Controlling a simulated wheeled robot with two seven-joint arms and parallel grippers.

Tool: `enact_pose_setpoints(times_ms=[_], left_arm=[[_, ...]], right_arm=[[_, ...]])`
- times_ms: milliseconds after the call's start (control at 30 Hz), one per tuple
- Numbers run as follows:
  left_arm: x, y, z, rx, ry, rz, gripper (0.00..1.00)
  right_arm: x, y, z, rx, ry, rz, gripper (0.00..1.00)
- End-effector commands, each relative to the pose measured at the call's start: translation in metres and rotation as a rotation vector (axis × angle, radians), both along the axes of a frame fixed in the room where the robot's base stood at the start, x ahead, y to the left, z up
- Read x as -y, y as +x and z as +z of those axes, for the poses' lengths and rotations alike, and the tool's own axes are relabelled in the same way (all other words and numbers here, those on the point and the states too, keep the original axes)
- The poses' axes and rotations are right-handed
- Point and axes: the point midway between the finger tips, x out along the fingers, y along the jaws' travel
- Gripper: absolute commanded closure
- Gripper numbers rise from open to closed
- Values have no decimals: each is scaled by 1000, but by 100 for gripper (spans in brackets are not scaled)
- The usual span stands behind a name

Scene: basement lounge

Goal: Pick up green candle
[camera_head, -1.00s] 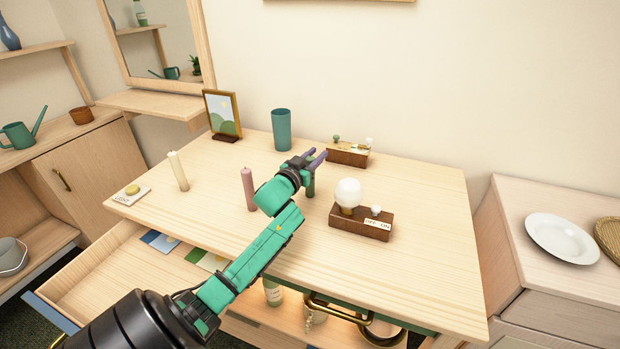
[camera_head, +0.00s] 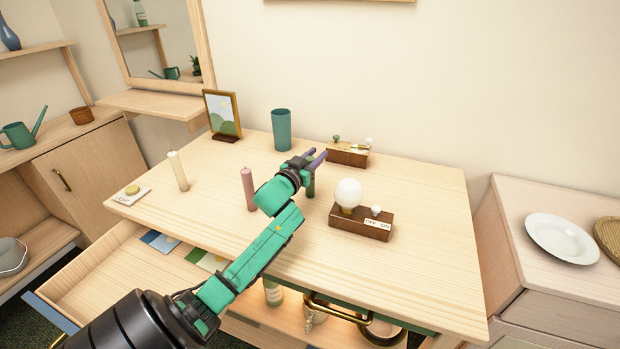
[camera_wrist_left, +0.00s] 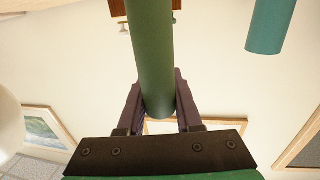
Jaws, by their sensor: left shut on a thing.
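The green candle (camera_wrist_left: 150,60) runs between the two fingers of my left gripper (camera_wrist_left: 158,105) in the left wrist view, and the gripper is shut on it. In the head view my left gripper (camera_head: 316,157) is over the middle of the table, and only a small dark green part of the candle (camera_head: 311,187) shows below it. I cannot tell whether the candle's base touches the tabletop. A pink candle (camera_head: 248,189) stands just left of my gripper, and a cream candle (camera_head: 178,171) stands further left. My right gripper is not in view.
A teal cup (camera_head: 281,130) and a picture frame (camera_head: 223,114) stand behind. A wooden block with a white bulb (camera_head: 348,192) is close on the right; another block (camera_head: 347,155) lies behind it. The tabletop (camera_head: 430,235) is clear at right. An open drawer (camera_head: 95,285) juts out front left.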

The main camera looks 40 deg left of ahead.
Motion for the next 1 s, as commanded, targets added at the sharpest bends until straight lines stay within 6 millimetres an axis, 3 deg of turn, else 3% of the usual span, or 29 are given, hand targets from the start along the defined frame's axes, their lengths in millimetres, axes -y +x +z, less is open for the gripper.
enact_pose_setpoints(times_ms=[267,467,567,900,1000], left_arm=[[0,0,2,-2,0,0,100],[0,0,31,1,4,-1,100],[0,0,64,5,8,-2,100],[0,-1,212,7,6,2,100],[0,-1,244,6,2,1,100]], right_arm=[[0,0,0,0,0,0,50],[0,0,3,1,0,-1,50],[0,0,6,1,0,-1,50],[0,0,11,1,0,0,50],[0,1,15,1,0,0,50]])
